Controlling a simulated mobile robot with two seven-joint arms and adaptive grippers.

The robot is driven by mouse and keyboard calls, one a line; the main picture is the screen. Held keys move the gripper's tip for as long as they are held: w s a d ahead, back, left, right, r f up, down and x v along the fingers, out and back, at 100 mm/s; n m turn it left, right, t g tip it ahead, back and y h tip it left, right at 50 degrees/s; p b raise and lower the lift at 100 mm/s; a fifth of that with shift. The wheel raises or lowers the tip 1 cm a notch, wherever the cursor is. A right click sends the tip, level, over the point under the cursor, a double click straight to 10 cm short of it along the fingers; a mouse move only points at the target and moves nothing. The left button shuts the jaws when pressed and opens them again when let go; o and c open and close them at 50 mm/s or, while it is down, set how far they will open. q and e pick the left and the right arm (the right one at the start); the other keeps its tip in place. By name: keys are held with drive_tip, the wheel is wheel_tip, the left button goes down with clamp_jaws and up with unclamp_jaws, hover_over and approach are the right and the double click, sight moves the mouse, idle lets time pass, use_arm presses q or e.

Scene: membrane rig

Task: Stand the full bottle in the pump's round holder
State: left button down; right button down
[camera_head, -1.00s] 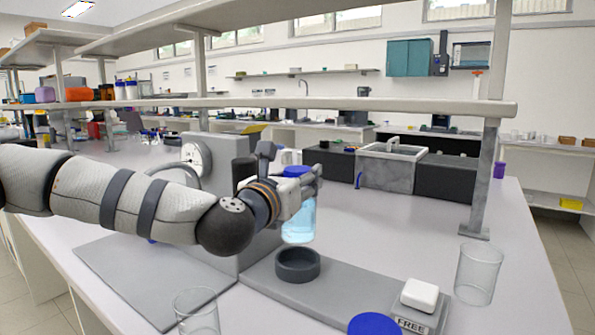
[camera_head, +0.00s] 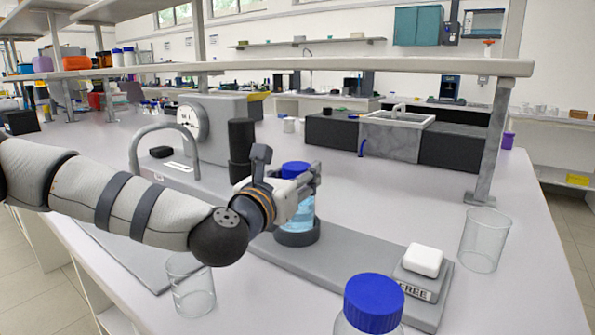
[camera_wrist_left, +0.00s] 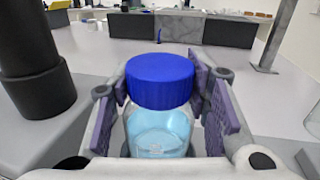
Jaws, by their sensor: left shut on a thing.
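The full bottle, with clear blue liquid (camera_head: 302,218) and a blue cap (camera_head: 295,169), is upright in my left gripper (camera_head: 306,188). In the left wrist view the bottle (camera_wrist_left: 158,135) sits between two purple-padded fingers (camera_wrist_left: 168,108), which are shut on it. The dark round holder (camera_head: 297,238) is on the pump's grey base plate. The bottle's lower end is at the holder and appears to be inside its ring; whether it touches the floor of the holder cannot be told. The pump's grey body with a round dial (camera_head: 190,123) stands behind my arm. My right gripper is not in view.
A second blue-capped bottle (camera_head: 373,303) stands at the front. A white block on a small stand marked FREE (camera_head: 423,260) is right of the holder. Clear beakers stand at right (camera_head: 484,240) and front left (camera_head: 191,287). A dark cylinder (camera_head: 241,150) rises behind the gripper.

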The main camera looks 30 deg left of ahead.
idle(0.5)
use_arm(q)
drive_tip(key=c, duration=0.8)
unclamp_jaws()
wheel_tip(320, 180, up, 10)
drive_tip(key=shift+r, duration=0.1)
